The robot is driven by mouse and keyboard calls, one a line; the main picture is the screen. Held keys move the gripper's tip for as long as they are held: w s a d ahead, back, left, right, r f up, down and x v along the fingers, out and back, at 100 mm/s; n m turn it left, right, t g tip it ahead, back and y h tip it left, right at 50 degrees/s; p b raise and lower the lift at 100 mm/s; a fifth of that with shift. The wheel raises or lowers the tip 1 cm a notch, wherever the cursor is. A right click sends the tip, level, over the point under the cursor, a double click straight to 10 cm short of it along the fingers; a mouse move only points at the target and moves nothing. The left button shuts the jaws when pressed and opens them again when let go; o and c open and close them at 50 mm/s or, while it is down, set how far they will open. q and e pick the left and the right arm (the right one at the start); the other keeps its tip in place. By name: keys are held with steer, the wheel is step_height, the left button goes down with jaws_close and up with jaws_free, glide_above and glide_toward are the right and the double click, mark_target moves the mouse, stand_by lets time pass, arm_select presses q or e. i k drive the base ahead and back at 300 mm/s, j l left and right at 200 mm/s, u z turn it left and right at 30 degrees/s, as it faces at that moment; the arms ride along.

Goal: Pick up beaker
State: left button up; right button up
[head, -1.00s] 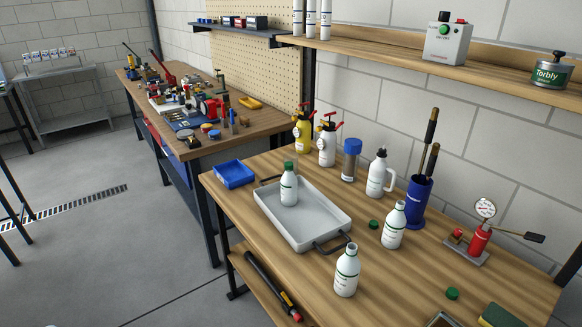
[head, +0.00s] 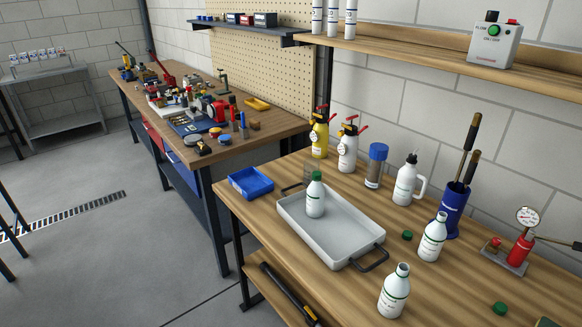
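A white bottle with a green cap (head: 316,195) stands in a grey metal tray (head: 335,248). Two uncapped white bottles stand on the bench, one right of the tray (head: 432,240) and one near its front corner (head: 394,293). Neither of my grippers shows.
A blue bin (head: 250,183) sits left of the tray. Spray bottles (head: 347,147), a wash bottle (head: 407,182), a blue holder (head: 452,210) and a red gauge device (head: 519,248) line the back. Green caps (head: 407,235) lie loose. A cluttered bench (head: 290,124) stands beyond; the floor (head: 110,260) at left is clear.

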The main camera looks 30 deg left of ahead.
mark_target(311, 171)
steer(key=j, duration=0.9)
steer(key=i+j, duration=0.1)
steer(key=j, duration=1.75)
steer(key=i+u, duration=0.05)
